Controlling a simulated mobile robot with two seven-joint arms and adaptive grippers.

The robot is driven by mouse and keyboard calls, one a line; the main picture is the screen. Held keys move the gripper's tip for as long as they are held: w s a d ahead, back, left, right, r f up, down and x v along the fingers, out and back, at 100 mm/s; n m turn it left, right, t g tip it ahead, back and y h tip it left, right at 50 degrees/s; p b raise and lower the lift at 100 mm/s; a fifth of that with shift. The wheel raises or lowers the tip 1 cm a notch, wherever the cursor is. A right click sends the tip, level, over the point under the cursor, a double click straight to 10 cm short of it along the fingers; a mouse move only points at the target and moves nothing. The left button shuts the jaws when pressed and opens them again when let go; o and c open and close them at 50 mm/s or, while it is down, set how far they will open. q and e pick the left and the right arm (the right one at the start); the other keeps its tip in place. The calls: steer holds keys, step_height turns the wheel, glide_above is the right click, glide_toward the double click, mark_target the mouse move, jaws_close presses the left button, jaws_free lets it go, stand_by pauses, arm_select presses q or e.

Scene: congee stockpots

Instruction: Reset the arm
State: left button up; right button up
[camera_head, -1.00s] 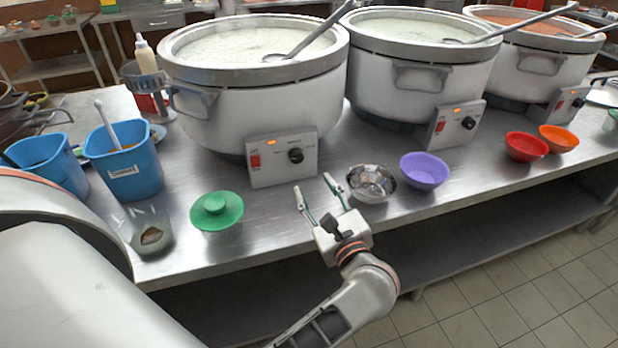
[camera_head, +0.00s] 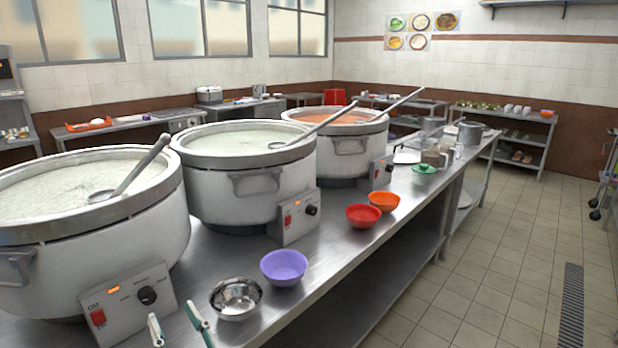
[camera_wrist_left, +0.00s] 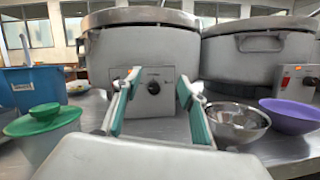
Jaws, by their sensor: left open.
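My left gripper (camera_head: 176,330) shows only its two fingertips at the bottom edge of the head view. The fingers are spread apart, open, with nothing between them. In the left wrist view the open fingers (camera_wrist_left: 152,112) point at the nearest stockpot (camera_wrist_left: 145,60) and its control box. That stockpot (camera_head: 120,250) stands on the counter at the left of the head view, full of pale congee with a ladle in it. A metal bowl (camera_head: 236,299) sits just right of the fingertips, and a purple bowl (camera_head: 284,267) lies beyond it. My right gripper is not in view.
The middle stockpot (camera_head: 240,180) and the orange-filled stockpot (camera_head: 345,150) stand farther along the counter. Red (camera_head: 363,216) and orange (camera_head: 384,201) bowls sit near its front edge. In the wrist view, a green-lidded container (camera_wrist_left: 45,130) and a blue bin (camera_wrist_left: 30,88) stand left.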

arm_select(q)
steer(key=s+d+f+m+t+h, duration=0.1)
steer(key=d+f+m+t+h, duration=0.3)
steer(key=m+h, duration=0.75)
steer(key=s+d+f+m+t+h, duration=0.2)
steer(key=d+f+m+h, duration=0.4)
steer(key=m, duration=1.2)
steer(key=s+a+f+m+g, duration=0.1)
steer(key=s+f+m+g, duration=0.4)
steer(key=f, duration=0.6)
steer(key=s+a+f+m+g+p, duration=0.1)
steer(key=s+a+f+m+g, duration=0.1)
steer(key=s+f+m+g, duration=0.3)
steer(key=s+f+m, duration=0.4)
steer(key=f+m, duration=0.2)
steer(key=m, duration=0.1)
steer(key=shift+a+g, duration=0.3)
